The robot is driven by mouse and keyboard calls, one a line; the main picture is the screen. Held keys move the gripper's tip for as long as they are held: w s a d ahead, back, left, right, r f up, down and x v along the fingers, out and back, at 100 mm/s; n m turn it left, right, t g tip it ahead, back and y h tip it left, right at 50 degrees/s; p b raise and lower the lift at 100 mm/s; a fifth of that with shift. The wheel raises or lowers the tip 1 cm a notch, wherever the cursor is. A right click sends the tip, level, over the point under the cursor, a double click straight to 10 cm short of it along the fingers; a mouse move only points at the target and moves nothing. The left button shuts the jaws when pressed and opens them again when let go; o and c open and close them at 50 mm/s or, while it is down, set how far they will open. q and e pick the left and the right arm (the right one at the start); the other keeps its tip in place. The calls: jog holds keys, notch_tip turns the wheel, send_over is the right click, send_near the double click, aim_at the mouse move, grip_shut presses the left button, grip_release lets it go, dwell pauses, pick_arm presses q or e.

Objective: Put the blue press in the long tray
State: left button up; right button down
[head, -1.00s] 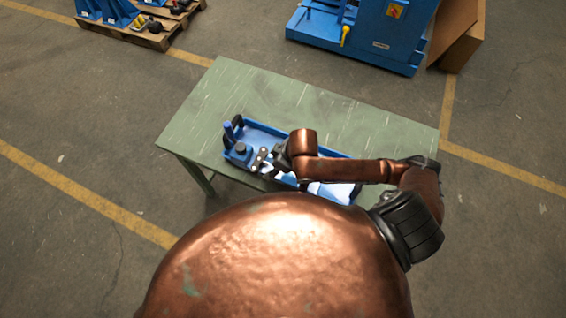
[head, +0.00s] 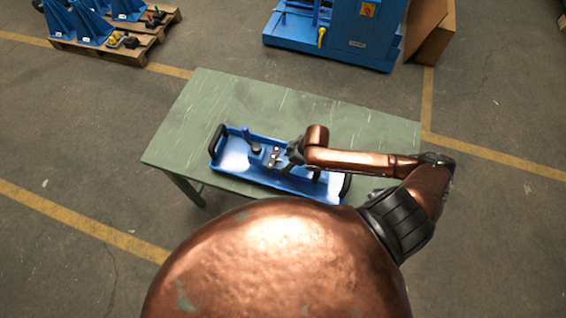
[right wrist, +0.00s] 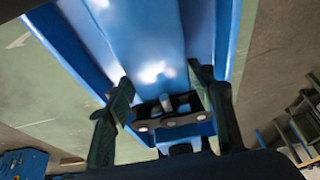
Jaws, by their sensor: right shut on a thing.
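The long blue tray (head: 234,177) lies on the green table, with a black handle at each end. My right gripper (head: 284,156) is over the middle of the tray and shut on the blue press (head: 255,148), which has an upright post, a dark knob and a dark link plate. The press is over the left half of the tray; I cannot tell whether it touches the floor. In the right wrist view the link plate (right wrist: 172,121) shows between the fingers, with the tray (right wrist: 135,35) beyond. My arm hides part of the tray's right half. My left gripper is out of view.
The green table (head: 225,95) has free room behind the tray. A large blue machine (head: 335,38) and a cardboard box (head: 428,30) stand on the floor behind. A wooden pallet (head: 140,50) with blue parts is at the back left.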

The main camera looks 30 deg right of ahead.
jog(key=shift+w+d+f, duration=0.1)
jog(key=shift+d+f, duration=0.05)
jog(key=shift+f, duration=0.75)
jog(key=shift+w+d+f, duration=0.1)
jog(key=shift+d+f, duration=0.05)
jog(key=shift+f, duration=0.7)
jog(key=c, duration=0.9)
grip_release()
jog(key=shift+s+f, duration=0.15)
jog(key=shift+s, duration=0.05)
jog(key=v, duration=1.2)
jog(key=shift+p, duration=0.35)
